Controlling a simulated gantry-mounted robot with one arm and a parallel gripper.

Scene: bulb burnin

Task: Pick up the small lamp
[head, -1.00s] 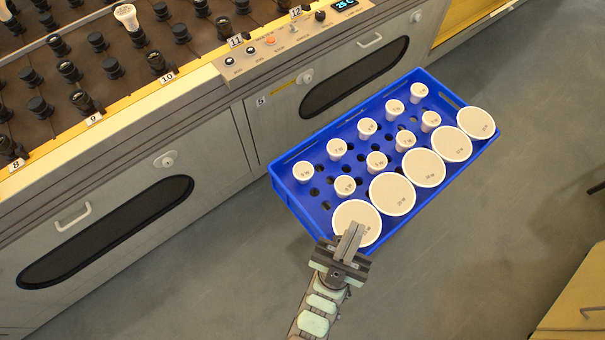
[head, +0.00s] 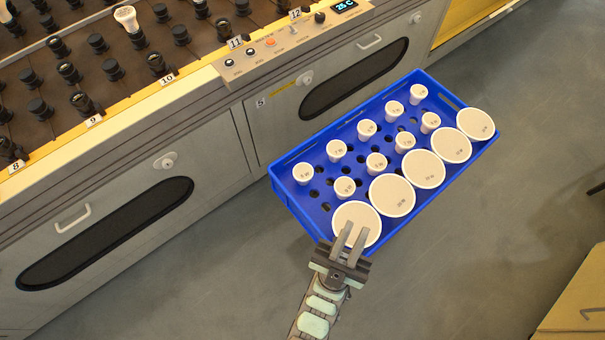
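Several small lamps with round white tops stand in the blue crate (head: 283,190), in two rows. One small lamp (head: 344,187) is the nearest of them to my gripper; another (head: 303,173) is at the crate's left end. Several large lamps with wide white discs line the crate's near side, such as the one at the near left corner (head: 350,216). My gripper (head: 353,229) is over that large lamp's disc, with its two fingers apart and nothing between them that I can make out. I cannot tell whether the fingers touch the disc.
A grey bench (head: 130,200) with rows of black sockets (head: 68,71) runs along the upper left. One white lamp (head: 126,17) sits in a socket. A control panel (head: 275,45) is on its edge. Grey floor (head: 450,260) is clear around the crate. A yellowish cabinet (head: 575,295) is at lower right.

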